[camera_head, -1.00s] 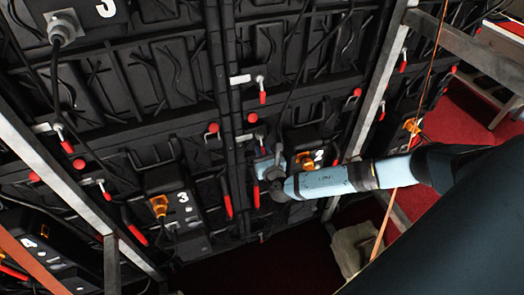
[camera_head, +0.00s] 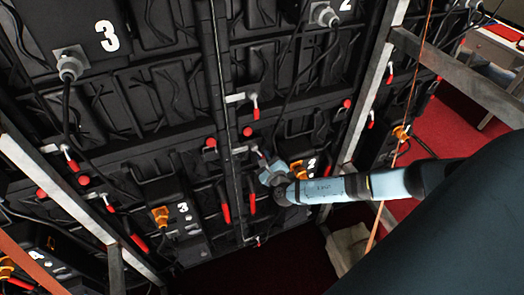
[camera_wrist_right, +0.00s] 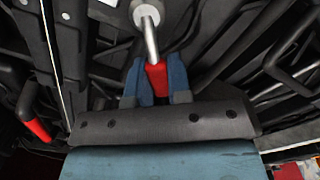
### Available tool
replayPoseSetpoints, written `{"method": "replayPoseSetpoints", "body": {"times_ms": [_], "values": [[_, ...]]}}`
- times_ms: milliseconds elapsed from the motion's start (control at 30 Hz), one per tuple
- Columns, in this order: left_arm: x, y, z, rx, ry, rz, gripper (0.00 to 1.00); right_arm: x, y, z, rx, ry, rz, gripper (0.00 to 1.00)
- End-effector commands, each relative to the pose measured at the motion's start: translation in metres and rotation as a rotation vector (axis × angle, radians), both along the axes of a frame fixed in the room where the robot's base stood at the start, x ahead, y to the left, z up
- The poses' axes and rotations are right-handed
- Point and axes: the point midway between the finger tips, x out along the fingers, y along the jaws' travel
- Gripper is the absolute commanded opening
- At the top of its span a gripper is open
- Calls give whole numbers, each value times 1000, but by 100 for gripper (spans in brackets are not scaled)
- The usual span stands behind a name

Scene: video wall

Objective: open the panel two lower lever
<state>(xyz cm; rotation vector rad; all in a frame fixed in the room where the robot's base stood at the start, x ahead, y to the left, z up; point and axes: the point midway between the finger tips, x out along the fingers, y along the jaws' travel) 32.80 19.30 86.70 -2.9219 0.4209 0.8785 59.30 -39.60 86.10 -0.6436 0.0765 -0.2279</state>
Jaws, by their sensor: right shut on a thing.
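The panel two lower lever has a metal stem and a red grip (camera_wrist_right: 156,78). In the right wrist view its stem runs up to a round pale pivot (camera_wrist_right: 146,14). The two blue fingers of my right gripper (camera_wrist_right: 154,86) are shut on the red grip, one on each side. In the head view my right gripper (camera_head: 268,170) is at the back of the wall, left of the orange connector on the unit marked 2 (camera_head: 299,168). The gripper mostly hides the lever there; a bit of red shows beside the fingers. My left gripper is not in view.
An upper lever (camera_head: 255,108) hangs from its bracket above. Red-ended handles (camera_head: 225,212) are below left. Metal frame posts (camera_head: 371,85) and an orange cable (camera_head: 407,120) stand near my right arm. Red floor lies at the right.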

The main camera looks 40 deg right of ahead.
Motion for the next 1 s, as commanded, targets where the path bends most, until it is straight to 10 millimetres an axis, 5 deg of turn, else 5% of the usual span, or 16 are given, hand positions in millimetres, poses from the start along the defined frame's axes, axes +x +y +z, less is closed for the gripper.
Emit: {"method": "replayPoseSetpoints", "body": {"times_ms": [600,1000], "values": [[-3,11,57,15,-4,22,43,-4,-16,26,-562,137,0,0],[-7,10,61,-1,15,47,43,-5,-19,36,-824,199,1,0]]}}
